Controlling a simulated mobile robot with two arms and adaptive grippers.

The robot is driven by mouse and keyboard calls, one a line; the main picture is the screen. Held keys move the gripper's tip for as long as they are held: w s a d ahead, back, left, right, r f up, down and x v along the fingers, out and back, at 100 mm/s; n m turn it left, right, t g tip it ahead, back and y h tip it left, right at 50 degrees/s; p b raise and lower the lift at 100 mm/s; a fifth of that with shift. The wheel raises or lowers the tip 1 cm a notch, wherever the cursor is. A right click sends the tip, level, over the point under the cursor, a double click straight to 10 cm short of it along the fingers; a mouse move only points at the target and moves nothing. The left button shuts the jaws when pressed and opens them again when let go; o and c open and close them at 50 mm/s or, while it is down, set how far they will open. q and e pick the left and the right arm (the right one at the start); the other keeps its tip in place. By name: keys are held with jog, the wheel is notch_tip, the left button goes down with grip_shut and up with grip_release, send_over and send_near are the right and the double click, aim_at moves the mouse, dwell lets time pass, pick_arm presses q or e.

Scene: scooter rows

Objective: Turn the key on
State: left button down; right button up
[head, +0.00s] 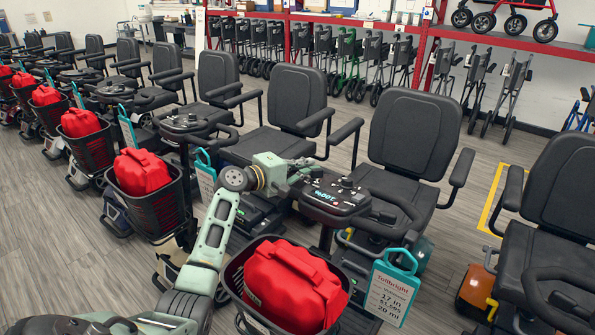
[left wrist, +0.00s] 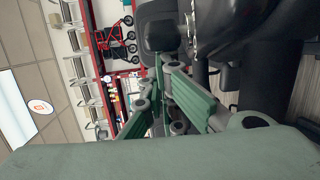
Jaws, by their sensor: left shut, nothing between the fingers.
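The scooter console (head: 336,197), dark with a lit display, sits on the tiller of the nearest middle scooter. My left arm comes in from the left, and its gripper (head: 308,170) is at the console's left rear edge. In the left wrist view, the green-linked fingers (left wrist: 159,62) come together with nothing seen between them. A large dark body with a shiny silver edge (left wrist: 192,25) is close beside them; I cannot tell whether they touch. I cannot make out the key in either view. My right gripper is not in view.
A red bag (head: 296,288) fills the front basket below my arm. A teal price tag (head: 393,290) hangs right of the tiller. The black seat (head: 412,135) stands behind the console. More scooters stand left and right; walkers line the back.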

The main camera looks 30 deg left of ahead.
pick_arm(q)
jog(key=shift+w+d+f, duration=0.15)
jog(key=shift+w, duration=0.05)
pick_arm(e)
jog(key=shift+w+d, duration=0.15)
pick_arm(q)
jog(key=v, duration=0.7)
jog(key=shift+s, duration=0.2)
jog(key=shift+s+a, duration=0.25)
jog(key=shift+s, duration=0.05)
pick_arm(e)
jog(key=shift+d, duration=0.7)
pick_arm(q)
jog(key=shift+r, duration=0.25)
